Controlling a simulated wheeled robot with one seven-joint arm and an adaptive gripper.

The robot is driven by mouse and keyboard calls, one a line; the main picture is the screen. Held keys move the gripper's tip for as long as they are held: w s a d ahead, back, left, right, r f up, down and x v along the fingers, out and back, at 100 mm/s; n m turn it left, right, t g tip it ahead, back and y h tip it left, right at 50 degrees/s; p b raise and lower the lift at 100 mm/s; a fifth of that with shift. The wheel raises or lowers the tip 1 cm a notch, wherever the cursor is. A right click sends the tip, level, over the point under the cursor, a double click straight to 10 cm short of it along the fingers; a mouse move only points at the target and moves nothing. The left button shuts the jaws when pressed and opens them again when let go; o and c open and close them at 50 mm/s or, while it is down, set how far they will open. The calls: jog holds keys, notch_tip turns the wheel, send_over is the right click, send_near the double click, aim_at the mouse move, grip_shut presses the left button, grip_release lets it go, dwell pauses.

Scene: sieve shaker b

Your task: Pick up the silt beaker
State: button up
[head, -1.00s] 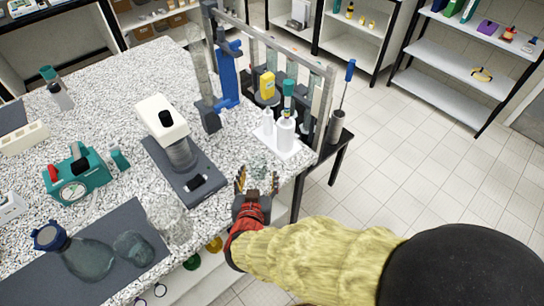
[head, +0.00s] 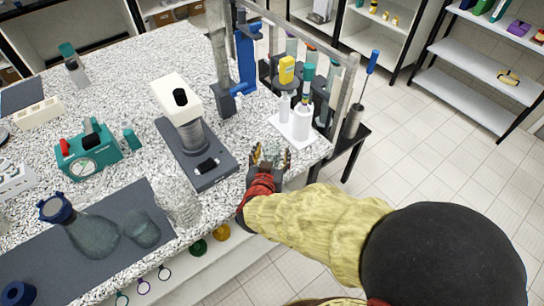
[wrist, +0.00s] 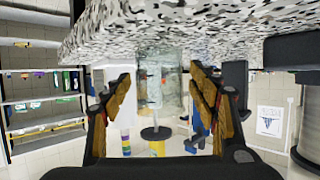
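A clear glass beaker (wrist: 160,85) stands out in front of my gripper in the wrist view, where the picture is upside down and the bench top is above. No label can be read on it, so I cannot confirm that it is the silt beaker. My gripper (head: 270,157) is at the bench's near right edge in the head view. Its fingers are spread on either side of the beaker in the wrist view (wrist: 164,100), with gaps showing. In the head view the beaker is mostly hidden by the fingers.
A shaker-like device (head: 183,115) stands left of my gripper, and a white tray with bottles (head: 297,130) behind it. A clear vessel (head: 180,203), a grey-green beaker (head: 141,229) and a blue-capped flask (head: 88,232) are at the front left. A metal frame (head: 343,95) stands at the bench's right edge.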

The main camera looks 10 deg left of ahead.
jog(key=shift+c, duration=1.2)
jog(key=c, duration=0.9)
jog(key=shift+r, duration=0.1)
jog(key=shift+c, duration=0.2)
